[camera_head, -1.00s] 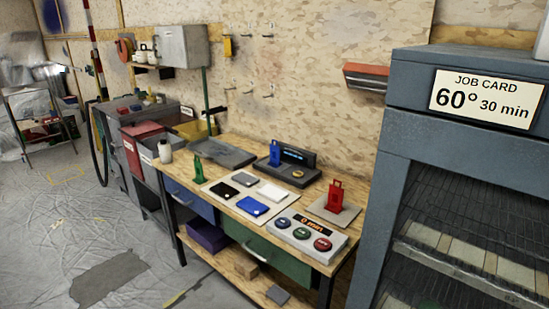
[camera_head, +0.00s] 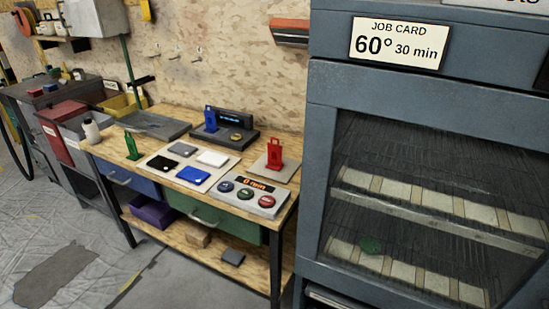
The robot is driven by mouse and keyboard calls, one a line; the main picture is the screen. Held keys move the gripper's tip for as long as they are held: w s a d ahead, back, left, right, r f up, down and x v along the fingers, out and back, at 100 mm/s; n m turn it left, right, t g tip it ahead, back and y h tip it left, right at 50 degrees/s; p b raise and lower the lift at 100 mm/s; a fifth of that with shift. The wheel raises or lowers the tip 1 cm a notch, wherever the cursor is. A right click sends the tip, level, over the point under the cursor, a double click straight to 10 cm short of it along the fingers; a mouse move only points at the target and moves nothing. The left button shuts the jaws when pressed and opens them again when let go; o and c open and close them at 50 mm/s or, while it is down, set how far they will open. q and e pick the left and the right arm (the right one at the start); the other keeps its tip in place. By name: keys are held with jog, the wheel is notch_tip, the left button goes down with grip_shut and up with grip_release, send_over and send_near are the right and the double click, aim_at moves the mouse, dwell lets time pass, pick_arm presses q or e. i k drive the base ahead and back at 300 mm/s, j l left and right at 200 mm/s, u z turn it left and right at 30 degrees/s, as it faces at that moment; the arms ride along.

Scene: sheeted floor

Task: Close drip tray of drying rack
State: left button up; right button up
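The drying rack (camera_head: 318,180) is a tall blue-grey cabinet filling the right side of the head view. Neither of my grippers is in view.
A wooden workbench (camera_head: 130,163) stands left of the rack, with a timer box (camera_head: 252,193), coloured cards and red, green and blue tags on it. A purple bin (camera_head: 153,212) sits on its lower shelf. Sheeted floor (camera_head: 190,280) in front is clear.

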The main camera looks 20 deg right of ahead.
aim_at(164, 128)
jog(key=z, duration=0.4)
jog(key=i+j+z, duration=0.25)
jog(key=j, duration=0.15)
jog(key=j+z, duration=0.3)
jog(key=i+j+z, duration=0.25)
jog(key=j, duration=0.35)
jog(key=k+l, duration=0.05)
jog(key=k, duration=0.05)
